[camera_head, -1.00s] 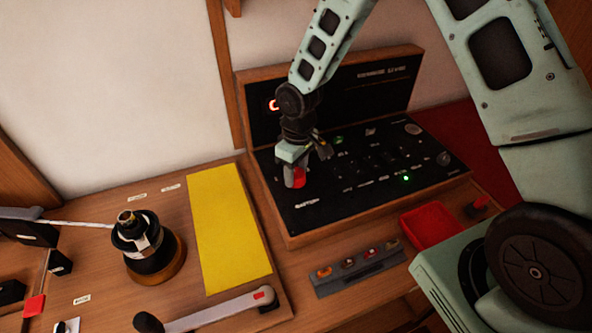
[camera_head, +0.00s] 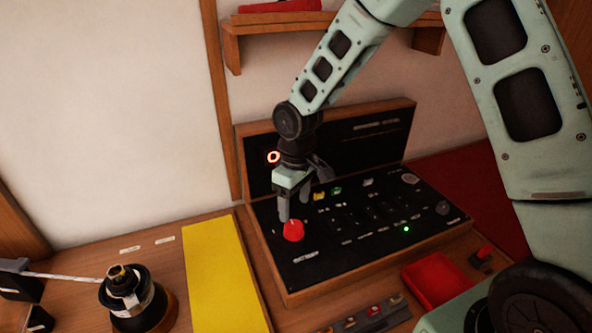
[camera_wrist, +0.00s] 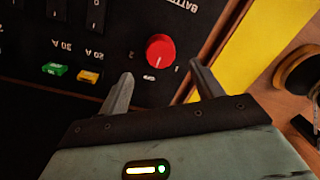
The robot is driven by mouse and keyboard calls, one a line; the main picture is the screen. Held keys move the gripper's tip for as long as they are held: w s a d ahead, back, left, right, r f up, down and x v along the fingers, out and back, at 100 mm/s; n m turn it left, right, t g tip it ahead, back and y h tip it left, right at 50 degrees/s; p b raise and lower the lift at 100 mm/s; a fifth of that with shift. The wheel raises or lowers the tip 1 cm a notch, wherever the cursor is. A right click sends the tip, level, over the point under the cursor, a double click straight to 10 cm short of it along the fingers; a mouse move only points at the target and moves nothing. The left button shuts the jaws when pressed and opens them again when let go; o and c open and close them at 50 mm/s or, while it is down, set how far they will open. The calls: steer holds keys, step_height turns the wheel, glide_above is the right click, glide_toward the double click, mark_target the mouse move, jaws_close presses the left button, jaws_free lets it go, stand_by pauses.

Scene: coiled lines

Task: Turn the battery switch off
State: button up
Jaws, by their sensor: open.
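The battery switch is a round red knob (camera_head: 293,230) with a pale pointer mark, on the left part of the black panel (camera_head: 318,257). The wrist view shows the knob (camera_wrist: 160,51) beside "BATTERY" lettering, with a "2" and another mark near it. My gripper (camera_head: 294,208) is above the knob and points down. In the wrist view, my gripper (camera_wrist: 163,82) has its two fingers spread, with the knob ahead of the gap between them. The fingers look clear of the knob; the exact distance is hard to tell.
A green fuse (camera_wrist: 54,69) and a yellow fuse (camera_wrist: 89,76) sit on the panel near the knob. A yellow sheet (camera_head: 222,275) lies left of the panel, beside a winch (camera_head: 137,300). A red tray (camera_head: 436,281) is at right. A shelf (camera_head: 330,22) hangs above.

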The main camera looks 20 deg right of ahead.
mark_target(296, 222)
step_height(296, 222, up, 11)
steer(key=b, duration=0.1)
steer(key=shift+w+d+f, duration=0.2)
steer(key=shift+d, duration=0.05)
